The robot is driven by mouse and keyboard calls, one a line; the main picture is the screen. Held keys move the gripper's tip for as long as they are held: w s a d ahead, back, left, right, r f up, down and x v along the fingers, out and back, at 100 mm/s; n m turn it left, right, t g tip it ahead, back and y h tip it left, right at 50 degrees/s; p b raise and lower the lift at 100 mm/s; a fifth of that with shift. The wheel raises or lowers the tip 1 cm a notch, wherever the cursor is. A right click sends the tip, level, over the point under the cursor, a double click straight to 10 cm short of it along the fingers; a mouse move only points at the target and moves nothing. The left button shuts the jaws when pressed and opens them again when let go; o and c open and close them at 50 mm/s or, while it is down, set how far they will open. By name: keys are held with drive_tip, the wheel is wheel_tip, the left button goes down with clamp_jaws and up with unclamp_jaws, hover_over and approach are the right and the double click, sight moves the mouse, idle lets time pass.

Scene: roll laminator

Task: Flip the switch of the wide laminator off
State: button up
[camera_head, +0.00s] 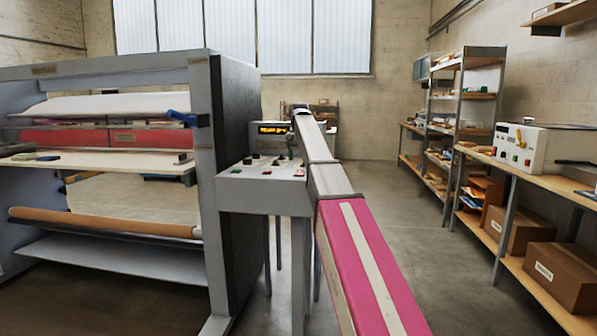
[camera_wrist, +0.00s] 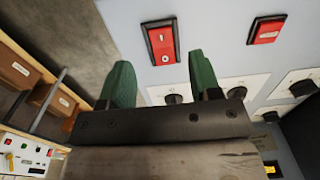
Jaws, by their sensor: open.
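The wide laminator (camera_head: 233,110) stands at the left, with a grey control panel (camera_head: 240,187) on its right side. In the wrist view, a red rocker switch (camera_wrist: 161,42) in a dark frame sits near the panel's edge, with white marks on it. I cannot tell which side is pressed. My gripper (camera_wrist: 161,75) is open, its green fingertips just below the switch in the picture, one to either side. Nothing is between the fingers. I cannot tell whether they touch the panel. In the head view, my arm hides part of the panel.
A second red switch (camera_wrist: 266,30) and several black knobs (camera_wrist: 235,93) share the panel. A shelf rack (camera_head: 466,110) and a bench with a white device (camera_head: 522,147) and cardboard boxes (camera_head: 562,275) line the right. The floor (camera_head: 400,235) between is clear.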

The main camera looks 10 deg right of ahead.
sight(299, 174)
wheel_tip(299, 174, down, 6)
idle(0.4)
drive_tip(key=c, duration=0.9)
